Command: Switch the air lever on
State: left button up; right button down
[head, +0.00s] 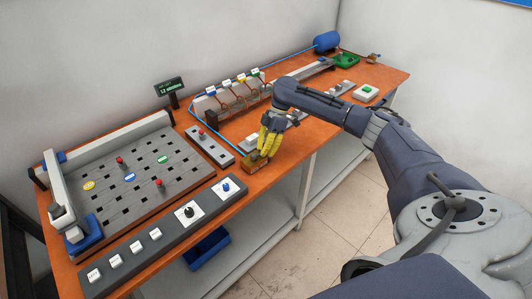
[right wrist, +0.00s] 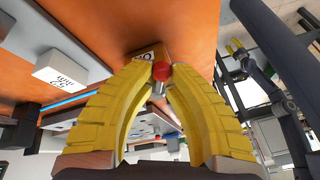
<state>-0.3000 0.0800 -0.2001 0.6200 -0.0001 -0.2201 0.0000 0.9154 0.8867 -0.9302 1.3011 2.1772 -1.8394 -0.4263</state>
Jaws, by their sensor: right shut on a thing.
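The air lever shows in the right wrist view as a red knob (right wrist: 161,71) on a short metal stem. It sits between the tips of my right gripper's yellow fingers, which are shut on it. In the head view, the right gripper (head: 266,153) points down over a small brass-coloured block (head: 251,165) at the table's front edge. The fingers hide the lever there. A small white label (right wrist: 143,57) lies beside the knob, only partly readable. My left gripper (right wrist: 235,46) seems to show small in the right wrist view, away from the block; its opening is unclear.
A blue air tube (head: 213,138) runs over the orange table (head: 300,132) to the block. A grey strip with a red knob (head: 209,146) lies to the left. A slotted board (head: 120,195) and a button panel (head: 160,236) fill the left end.

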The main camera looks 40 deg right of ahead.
jog(key=shift+w+a+n+g+h, duration=0.15)
jog(key=shift+w+n+g, duration=0.3)
jog(key=shift+n, duration=0.7)
jog(key=shift+w+a+n+g+h, duration=0.1)
jog(key=shift+w+n+g+h, duration=0.25)
jog(key=shift+n, duration=0.8)
jog(key=shift+w, duration=0.15)
jog(key=c, duration=1.5)
grip_release()
jog(key=shift+o, duration=0.2)
jog(key=shift+d, duration=0.1)
jog(key=shift+w+d+r, duration=0.15)
jog(key=shift+d+r, duration=0.05)
jog(key=shift+r, duration=0.25)
jog(key=v, duration=1.1)
jog(key=shift+w, duration=0.1)
